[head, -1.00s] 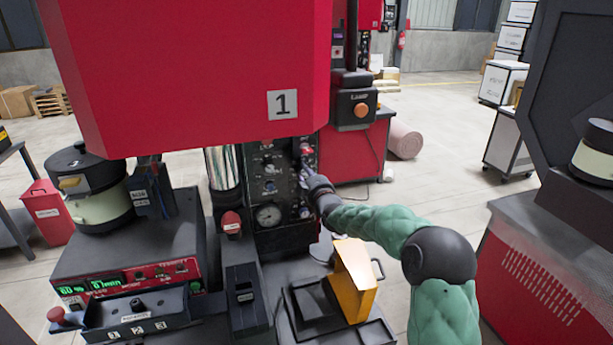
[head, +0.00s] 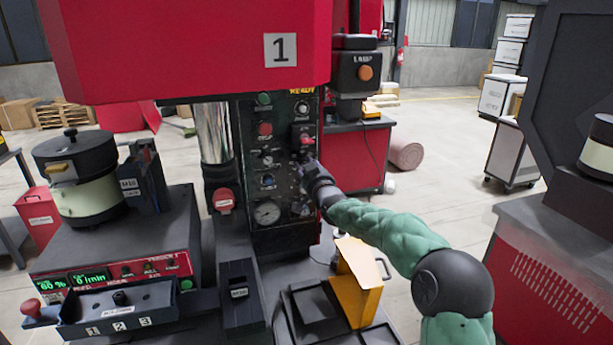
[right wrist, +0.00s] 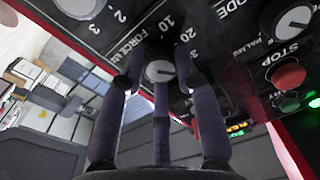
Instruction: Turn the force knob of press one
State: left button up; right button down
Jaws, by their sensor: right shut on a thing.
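Press one is the large red machine (head: 190,45) with a "1" plate. Its dark control panel (head: 250,180) stands under the head. My right gripper (head: 312,172) is at the right side of this panel and covers part of it. In the right wrist view, the force knob (right wrist: 159,71) is a small grey dial beside the label "FORCE" and a printed number scale. My right gripper's dark fingers (right wrist: 158,62) are closed around this knob. In the head view, the hand hides the knob. My left gripper is not in view.
The panel has a pressure gauge (head: 267,213), a red stop button (right wrist: 289,76) and a mode knob (right wrist: 293,20) near the hand. A yellow bracket (head: 358,283) stands below my right forearm. A bowl feeder (head: 82,175) stands at left.

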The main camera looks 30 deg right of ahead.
jog(key=shift+r+m+b, duration=0.1)
jog(key=shift+m+b, duration=2.55)
jog(key=shift+m, duration=1.15)
jog(key=shift+h, duration=0.3)
jog(key=shift+r, duration=0.1)
jog(key=c, duration=0.9)
grip_release()
jog(key=v, duration=1.2)
